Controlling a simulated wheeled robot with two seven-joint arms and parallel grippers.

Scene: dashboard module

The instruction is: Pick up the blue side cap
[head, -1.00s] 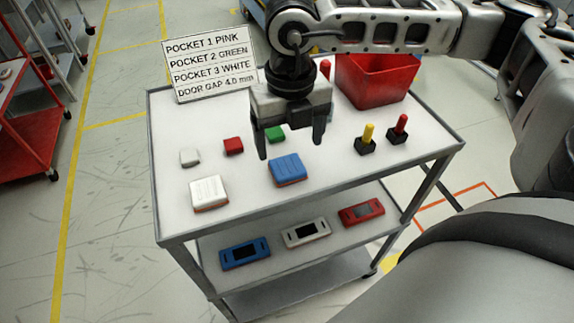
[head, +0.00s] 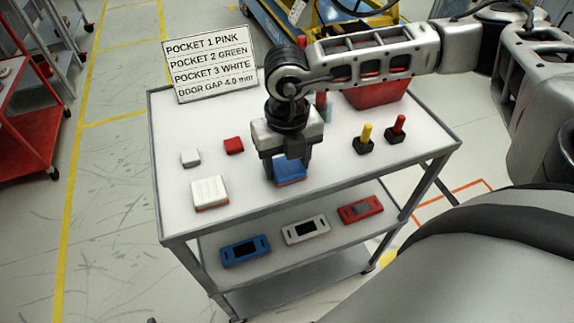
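The blue side cap, which I take to be the blue block (head: 290,174), lies on the white top of the cart (head: 240,215). My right gripper (head: 289,171) points down over it, with a finger at its left and right sides. The gripper covers much of the cap's back part. I cannot tell whether the fingers touch or squeeze it. My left gripper is not in view.
White (head: 210,192), small white (head: 190,157) and red (head: 233,146) blocks lie to the left. Yellow (head: 366,133) and red (head: 398,124) handles stand right. A red bin (head: 378,95) and a sign (head: 210,65) are behind. Blue, white and red modules lie on the lower shelf.

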